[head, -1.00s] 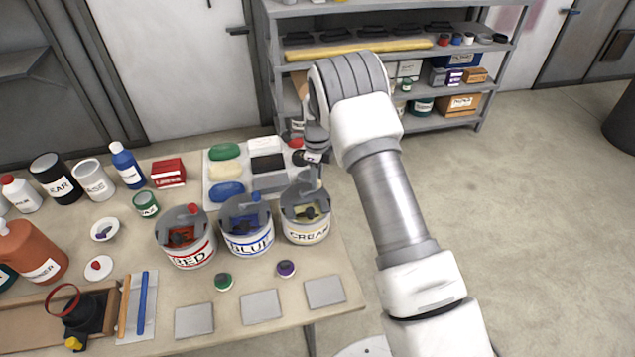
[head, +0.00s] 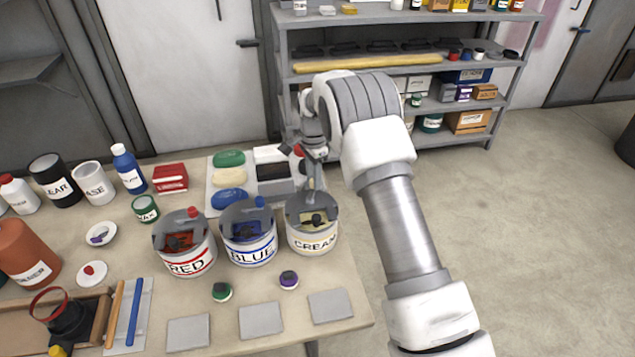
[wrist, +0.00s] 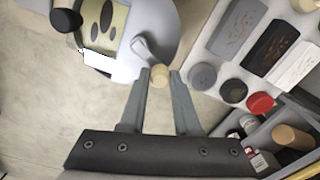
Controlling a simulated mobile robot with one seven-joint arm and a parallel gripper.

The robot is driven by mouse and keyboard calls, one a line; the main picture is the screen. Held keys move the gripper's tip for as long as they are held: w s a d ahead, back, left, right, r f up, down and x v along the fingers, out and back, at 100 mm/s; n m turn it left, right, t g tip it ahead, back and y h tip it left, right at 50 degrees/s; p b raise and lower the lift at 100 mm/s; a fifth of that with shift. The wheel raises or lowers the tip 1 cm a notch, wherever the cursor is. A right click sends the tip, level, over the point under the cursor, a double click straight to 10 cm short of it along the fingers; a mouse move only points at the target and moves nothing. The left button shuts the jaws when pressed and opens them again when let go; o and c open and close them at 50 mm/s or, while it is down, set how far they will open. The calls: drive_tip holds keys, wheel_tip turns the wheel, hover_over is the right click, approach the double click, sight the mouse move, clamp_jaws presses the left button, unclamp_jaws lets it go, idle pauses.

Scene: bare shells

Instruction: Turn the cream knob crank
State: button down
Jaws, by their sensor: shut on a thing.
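The cream can (head: 313,243), labelled CREAM, stands at the right of three open-topped paint cans on the table. In the wrist view, its grey top (wrist: 160,25) shows a grey crank arm (wrist: 145,48) ending in a small round cream knob (wrist: 160,76). My gripper (wrist: 160,80) is shut on the cream knob, one finger on each side of it. In the head view my gripper (head: 316,160) is above the far side of the cream can, and the knob is hard to make out there.
The blue can (head: 248,245) and red can (head: 186,262) stand to the left. Grey cards (head: 330,306) lie in front. A stocked shelf (head: 400,68) stands behind my arm; open floor lies to the right.

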drive_tip(key=n, duration=0.1)
drive_tip(key=a+n, duration=0.1)
drive_tip(key=shift+w+n+b, duration=0.1)
drive_tip(key=shift+n+b, duration=0.25)
drive_tip(key=shift+n, duration=0.05)
drive_tip(key=a+n, duration=0.1)
drive_tip(key=n, duration=0.2)
drive_tip(key=shift+a+n+b, duration=0.2)
drive_tip(key=shift+n+b, duration=0.1)
drive_tip(key=shift+b, duration=0.05)
drive_tip(key=n, duration=0.1)
drive_tip(key=a+n, duration=0.1)
drive_tip(key=n, duration=0.1)
drive_tip(key=shift+s+a, duration=0.1)
drive_tip(key=shift+s, duration=0.25)
drive_tip(key=shift+s+a+n+b, duration=0.2)
drive_tip(key=shift+n, duration=0.6)
drive_tip(key=shift+s+a+n+b, duration=0.15)
drive_tip(key=shift+n+b, duration=0.05)
drive_tip(key=shift+n, duration=0.6)
drive_tip(key=c, duration=0.6)
unclamp_jaws()
